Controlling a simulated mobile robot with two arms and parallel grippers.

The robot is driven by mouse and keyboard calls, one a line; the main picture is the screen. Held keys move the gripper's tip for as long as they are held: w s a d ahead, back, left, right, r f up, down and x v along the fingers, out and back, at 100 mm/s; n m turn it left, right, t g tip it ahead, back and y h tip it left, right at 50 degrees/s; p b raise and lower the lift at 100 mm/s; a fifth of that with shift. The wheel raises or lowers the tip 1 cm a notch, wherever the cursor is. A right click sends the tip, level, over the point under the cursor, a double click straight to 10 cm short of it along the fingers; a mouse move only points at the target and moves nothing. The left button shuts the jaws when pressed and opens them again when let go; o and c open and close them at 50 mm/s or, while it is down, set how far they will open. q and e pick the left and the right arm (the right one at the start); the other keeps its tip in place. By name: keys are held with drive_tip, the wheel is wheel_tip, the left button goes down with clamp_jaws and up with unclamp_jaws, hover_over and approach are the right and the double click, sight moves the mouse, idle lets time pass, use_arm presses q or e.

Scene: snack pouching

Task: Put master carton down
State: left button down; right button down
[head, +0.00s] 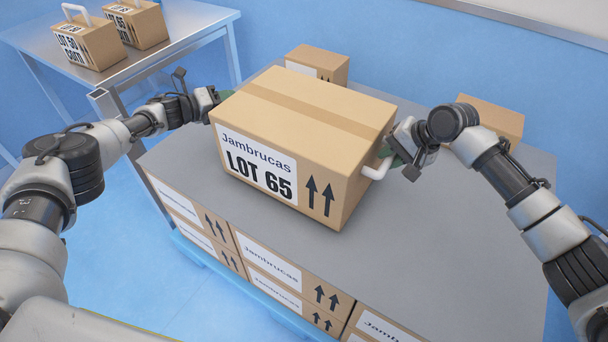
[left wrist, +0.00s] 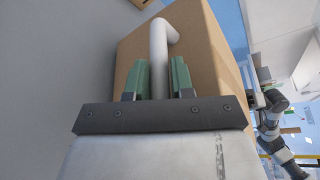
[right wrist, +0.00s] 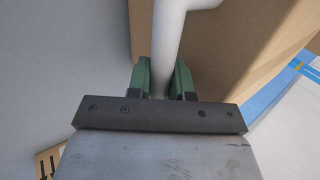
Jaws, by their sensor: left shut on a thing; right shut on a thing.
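The master carton (head: 300,140) is a large brown box with a white label reading "Jambrucas LOT 65" and two black up arrows. It is over the grey sheet (head: 430,240) on top of stacked cartons; whether it touches the sheet I cannot tell. My right gripper (head: 393,155) is shut on the white handle (head: 377,168) at the carton's right side; the right wrist view shows the handle (right wrist: 168,50) between its green fingers. My left gripper (head: 214,95) is at the left side, shut on another white handle (left wrist: 158,50); in the head view the carton hides that handle.
Labelled cartons (head: 270,257) are stacked under the grey sheet on a blue pallet (head: 215,262). Two brown boxes (head: 318,63) (head: 490,120) stand behind the carton. A metal table (head: 180,40) at the back left holds two handled LOT boxes (head: 90,42). Bare sheet lies right of the carton.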

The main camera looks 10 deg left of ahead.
use_arm(q)
drive_tip(key=shift+w+f+b, duration=0.1)
drive_tip(key=shift+f+b, duration=0.6)
drive_tip(key=shift+b, duration=0.1)
use_arm(e)
drive_tip(key=shift+w+f, duration=0.1)
drive_tip(key=shift+f, duration=0.6)
use_arm(q)
drive_tip(key=c, duration=1.2)
unclamp_jaws()
drive_tip(key=shift+f, duration=0.1)
drive_tip(key=shift+c, duration=0.2)
use_arm(e)
drive_tip(key=c, duration=1.3)
unclamp_jaws()
drive_tip(key=shift+d+f, duration=0.1)
use_arm(q)
drive_tip(key=shift+o, duration=1.4)
drive_tip(key=shift+s+d+r, duration=0.1)
drive_tip(key=shift+s+r, duration=0.1)
drive_tip(key=shift+s, duration=0.05)
use_arm(e)
drive_tip(key=shift+o, duration=1.4)
drive_tip(key=shift+s, duration=0.3)
use_arm(q)
drive_tip(key=shift+s, duration=0.1)
